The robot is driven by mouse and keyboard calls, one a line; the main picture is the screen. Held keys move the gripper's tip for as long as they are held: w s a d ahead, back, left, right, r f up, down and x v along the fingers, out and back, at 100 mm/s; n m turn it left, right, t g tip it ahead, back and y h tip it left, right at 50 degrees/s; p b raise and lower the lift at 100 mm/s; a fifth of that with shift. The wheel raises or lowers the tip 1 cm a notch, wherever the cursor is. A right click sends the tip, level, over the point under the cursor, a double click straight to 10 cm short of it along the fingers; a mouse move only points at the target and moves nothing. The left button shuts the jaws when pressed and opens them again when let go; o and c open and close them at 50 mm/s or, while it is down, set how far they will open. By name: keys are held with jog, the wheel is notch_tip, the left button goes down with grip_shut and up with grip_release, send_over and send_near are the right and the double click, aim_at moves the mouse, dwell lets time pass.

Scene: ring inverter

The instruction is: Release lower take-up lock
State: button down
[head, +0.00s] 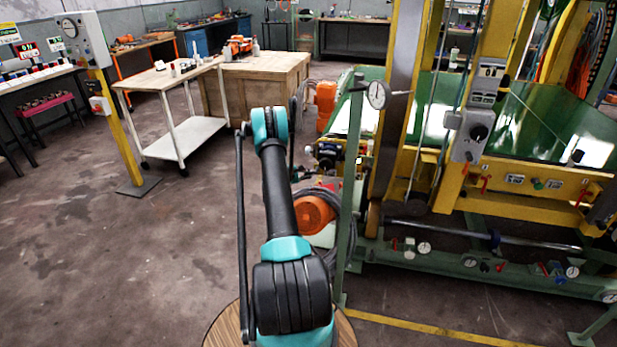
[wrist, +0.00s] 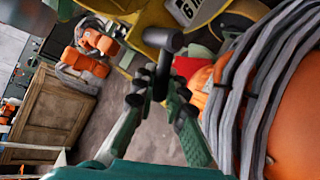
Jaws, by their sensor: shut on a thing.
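In the wrist view, my gripper (wrist: 163,88) is shut on the stem of a dark T-shaped handle (wrist: 165,39). The stem sits between the two green fingers with black tips, and the grey-black crossbar stands beyond them. The handle lies close to a yellow machine part (wrist: 140,22). No label shows that it is the lower take-up lock, and where its stem ends is hidden by the fingers. In the head view, my arm reaches forward toward the machine's left side, and I cannot make out the gripper clearly there.
In the wrist view, an orange drum (wrist: 290,125) wrapped in grey hoses is close on the right. A wooden cabinet (wrist: 48,112) stands left. In the head view, a green post (head: 350,200) with a dial gauge (head: 377,95) rises right of my arm. Floor on the left is open.

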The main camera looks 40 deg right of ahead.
jog(key=shift+a+r+m, duration=0.1)
jog(key=shift+r+m, duration=0.05)
jog(key=shift+m, duration=0.15)
jog(key=c, duration=1.6)
grip_release()
jog(key=shift+o, duration=0.2)
jog(key=v, duration=1.2)
jog(key=shift+r, duration=0.2)
jog(key=shift+s, duration=0.1)
